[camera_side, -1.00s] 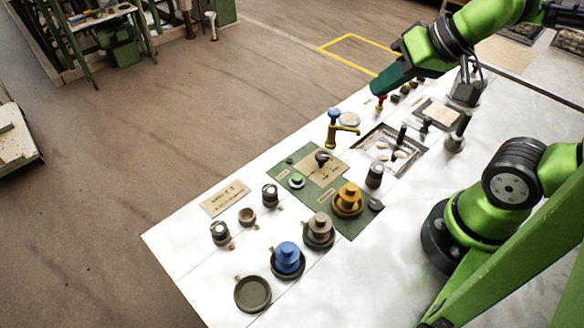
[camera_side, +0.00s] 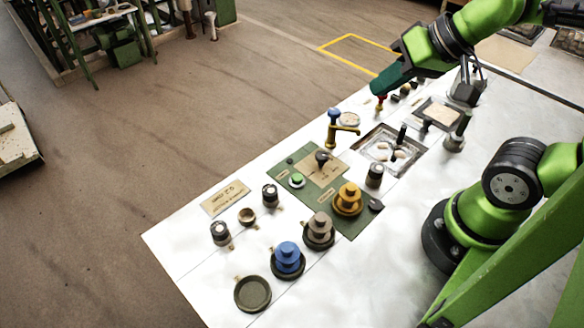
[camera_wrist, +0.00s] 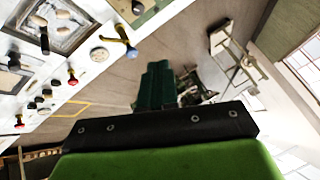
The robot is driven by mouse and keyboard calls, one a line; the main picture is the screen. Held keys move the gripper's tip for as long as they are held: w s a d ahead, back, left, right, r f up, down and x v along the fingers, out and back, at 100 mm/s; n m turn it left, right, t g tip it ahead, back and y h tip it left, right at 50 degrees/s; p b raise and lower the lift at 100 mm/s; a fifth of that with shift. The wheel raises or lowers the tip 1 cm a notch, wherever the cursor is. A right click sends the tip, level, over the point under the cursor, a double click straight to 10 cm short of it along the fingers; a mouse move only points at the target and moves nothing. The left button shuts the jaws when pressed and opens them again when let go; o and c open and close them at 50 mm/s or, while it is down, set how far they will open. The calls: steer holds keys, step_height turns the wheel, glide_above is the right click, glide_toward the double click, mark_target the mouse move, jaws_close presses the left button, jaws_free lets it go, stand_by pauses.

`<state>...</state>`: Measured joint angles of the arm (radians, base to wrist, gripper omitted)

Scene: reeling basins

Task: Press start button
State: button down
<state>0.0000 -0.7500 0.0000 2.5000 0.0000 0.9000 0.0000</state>
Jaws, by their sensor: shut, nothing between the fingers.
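A round green button (camera_side: 297,180) sits in a pale ring on the green panel (camera_side: 341,217). The labels on the panel are too small to read, so I cannot confirm from lettering that this is the start button. My gripper (camera_side: 375,91) is shut and empty, with dark teal fingers. It is in the air near the far edge of the table, to the upper right of the green button and well apart from it. In the wrist view the shut fingers (camera_wrist: 157,85) point toward the floor area beyond the table; the green button is not clearly seen there.
A red-topped knob (camera_side: 381,101) stands close below my fingertips. A brass tap with a blue handle (camera_side: 334,113) rises between my gripper and the panel. A black lever (camera_side: 322,157) stands beside the green button. Yellow (camera_side: 348,199), brown and blue (camera_side: 287,255) stacked knobs stand nearer the front.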

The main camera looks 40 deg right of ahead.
steer(key=m+g+y, duration=0.4)
steer(key=m+y, duration=0.3)
steer(key=m, duration=0.2)
glide_above(297, 179)
steer(key=d, duration=0.1)
steer(key=shift+f, duration=5.95)
steer(key=shift+d, duration=0.15)
steer(key=shift+f, duration=4.4)
steer(key=shift+f, duration=0.15)
